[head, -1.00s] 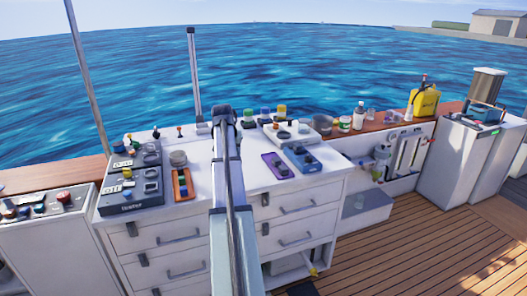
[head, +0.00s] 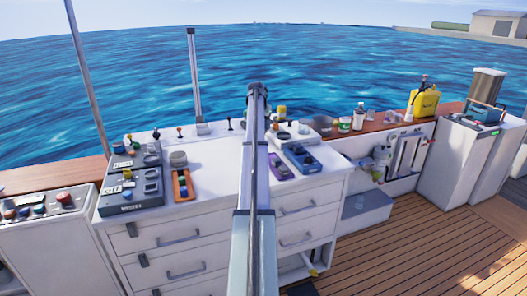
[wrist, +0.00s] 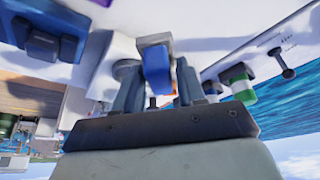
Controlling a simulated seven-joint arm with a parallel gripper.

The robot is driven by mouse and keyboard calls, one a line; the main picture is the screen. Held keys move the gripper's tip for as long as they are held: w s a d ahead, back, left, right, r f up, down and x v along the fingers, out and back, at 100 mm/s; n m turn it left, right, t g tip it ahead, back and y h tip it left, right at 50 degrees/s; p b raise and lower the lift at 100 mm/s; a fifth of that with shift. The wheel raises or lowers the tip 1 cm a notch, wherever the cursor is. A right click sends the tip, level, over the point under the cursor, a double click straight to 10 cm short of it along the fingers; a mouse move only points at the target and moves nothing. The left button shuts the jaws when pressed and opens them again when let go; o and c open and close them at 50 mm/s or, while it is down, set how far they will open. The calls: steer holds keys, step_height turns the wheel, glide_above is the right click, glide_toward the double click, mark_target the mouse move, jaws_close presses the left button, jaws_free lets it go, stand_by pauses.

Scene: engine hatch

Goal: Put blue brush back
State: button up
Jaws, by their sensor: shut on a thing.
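My gripper (wrist: 158,80) shows in the wrist view with its two grey fingers on either side of a blue block-like piece (wrist: 157,66), which I take to be the blue brush. The fingers are shut on it. The piece stands out from between the fingers above the white counter. Its far end and any bristles cannot be made out. In the head view my own arm runs up the middle and hides the gripper and the brush. A purple tray (head: 281,168) lies on the counter just right of my arm.
A blue-grey tray (head: 302,156) lies beside the purple one. An orange tray (head: 182,186) and dark control boxes (head: 142,188) stand on the left.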

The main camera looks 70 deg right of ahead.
steer(key=shift+d+f, duration=0.1)
steer(key=shift+f, duration=0.4)
step_height(320, 180, down, 9)
steer(key=shift+r, duration=0.1)
steer(key=shift+f, duration=0.2)
steer(key=o, duration=1)
steer(key=shift+r, duration=0.15)
steer(key=v, duration=1.2)
steer(key=shift+r, duration=0.1)
